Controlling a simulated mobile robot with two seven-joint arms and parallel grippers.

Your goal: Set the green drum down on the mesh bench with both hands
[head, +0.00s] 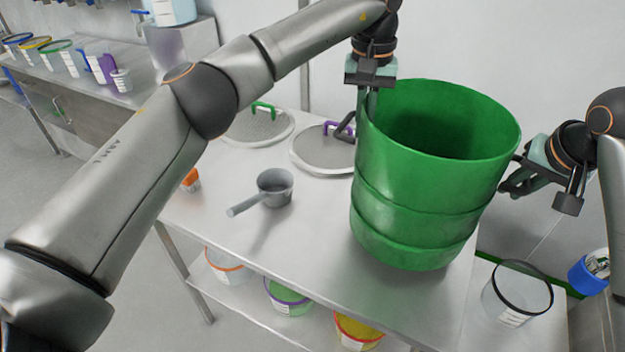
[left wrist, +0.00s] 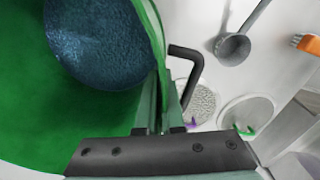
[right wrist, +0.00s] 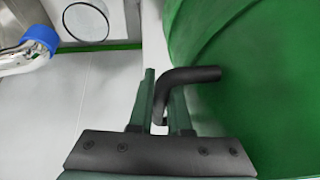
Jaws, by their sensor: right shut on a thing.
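The green drum (head: 420,185) stands near upright over the front right of the mesh bench (head: 330,265). I cannot tell whether its base touches the top. Blue granules (left wrist: 100,45) show inside it in the left wrist view. My right gripper (head: 510,186) is shut on the black handle (right wrist: 190,75) on the drum's right side. My left gripper (head: 371,104) is at the left rim, its fingers close about the wall in the left wrist view. The left handle (left wrist: 184,52) shows beside those fingers; whether they clamp anything is unclear.
A grey scoop (head: 274,187) and two round lids, one green-handled (head: 255,125) and one purple-handled (head: 320,150), lie left of the drum. An orange-capped item (head: 191,180) is at the left edge. Tubs (head: 290,300) sit on the shelf below; a clear black-rimmed container (head: 517,297) stands right.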

